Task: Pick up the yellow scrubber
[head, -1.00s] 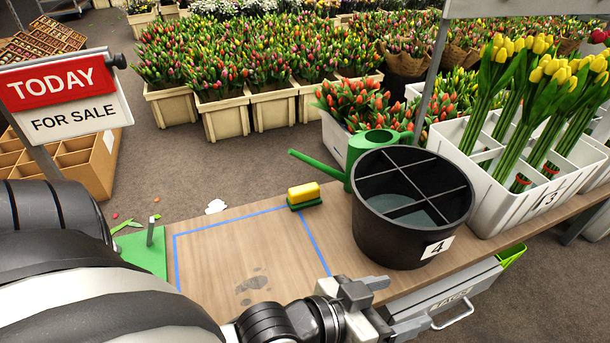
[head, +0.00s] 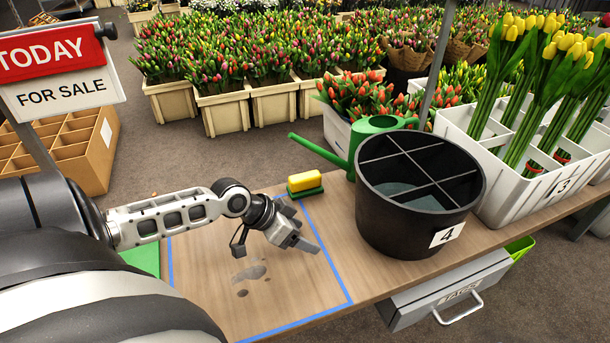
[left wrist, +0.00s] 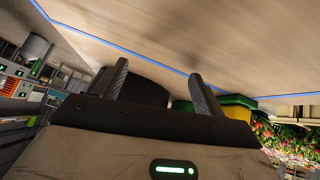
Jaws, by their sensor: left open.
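The yellow scrubber (head: 304,181) has a yellow top on a green base and sits on the wooden table, at the far edge of the blue taped outline. In the left wrist view the scrubber (left wrist: 236,106) shows beyond the right finger, partly hidden by it. My left gripper (head: 305,246) is open and empty over the taped area, nearer to me than the scrubber and apart from it. Its two fingers (left wrist: 158,84) show spread in the left wrist view. My right gripper is not in view.
A black divided bucket (head: 374,217) marked 4 stands right of the taped area. A green watering can (head: 375,128) stands behind it, its spout reaching left over the scrubber's far side. Dark smudges (head: 250,273) mark the bare table (head: 300,290). A white tulip crate (head: 505,190) is at right.

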